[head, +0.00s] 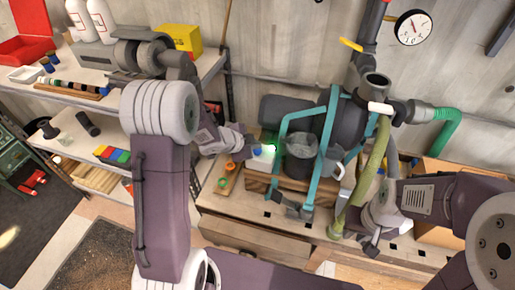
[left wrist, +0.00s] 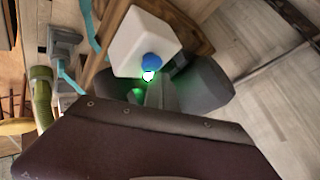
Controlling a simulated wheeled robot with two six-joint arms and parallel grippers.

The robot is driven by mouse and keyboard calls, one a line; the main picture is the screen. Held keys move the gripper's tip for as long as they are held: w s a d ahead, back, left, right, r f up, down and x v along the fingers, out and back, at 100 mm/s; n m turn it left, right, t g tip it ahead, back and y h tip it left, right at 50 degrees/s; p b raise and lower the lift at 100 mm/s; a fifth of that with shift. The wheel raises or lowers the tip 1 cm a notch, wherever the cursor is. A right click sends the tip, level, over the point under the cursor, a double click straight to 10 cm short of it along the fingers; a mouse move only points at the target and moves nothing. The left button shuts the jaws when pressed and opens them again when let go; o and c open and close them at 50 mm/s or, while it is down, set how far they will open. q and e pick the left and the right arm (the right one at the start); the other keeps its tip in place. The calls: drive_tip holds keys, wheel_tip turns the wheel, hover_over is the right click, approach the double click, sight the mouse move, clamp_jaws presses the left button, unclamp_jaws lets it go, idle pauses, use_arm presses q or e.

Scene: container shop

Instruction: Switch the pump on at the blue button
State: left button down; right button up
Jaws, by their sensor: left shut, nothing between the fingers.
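The blue button (left wrist: 152,61) sits on a white box (left wrist: 139,34) in the left wrist view. In the head view the blue button (head: 256,151) and white box (head: 262,163) are small, left of the pump (head: 346,118) in its teal frame. A lamp (left wrist: 148,76) beside the button glows bright with green light around it; the glow also shows in the head view. My left gripper (head: 250,143) is shut and empty, its fingertips close to the button and lamp; I cannot tell whether they touch. My right gripper (head: 368,240) is low beside the green hose; its jaw opening is unclear.
The pump stands on a wooden base on a workbench (head: 240,229) with drawers. A grey jug (head: 302,157) stands before it. An olive hose (head: 366,175) hangs down at the right. Orange and green rings lie left of the box. A stocked shelf (head: 121,75) stands at the left.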

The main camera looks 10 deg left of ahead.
sight(256, 151)
use_arm(q)
drive_tip(key=shift+r, duration=0.1)
wheel_tip(256, 151, up, 6)
drive_tip(key=p, duration=0.6)
idle(0.3)
drive_tip(key=s+a+f+n+g+y+b, duration=0.1)
drive_tip(key=s+f+n+g+y+b, duration=0.1)
drive_tip(key=s+n, duration=0.5)
drive_tip(key=s+a+f+n+g+y+b, duration=0.1)
drive_tip(key=s+f+n+g+b, duration=0.2)
drive_tip(key=s+n, duration=0.4)
drive_tip(key=s+f+g, duration=0.1)
drive_tip(key=s+g, duration=0.1)
drive_tip(key=s, duration=0.7)
drive_tip(key=shift+s+f+n+y, duration=0.15)
drive_tip(key=shift+s+n+y, duration=0.15)
drive_tip(key=shift+y, duration=0.1)
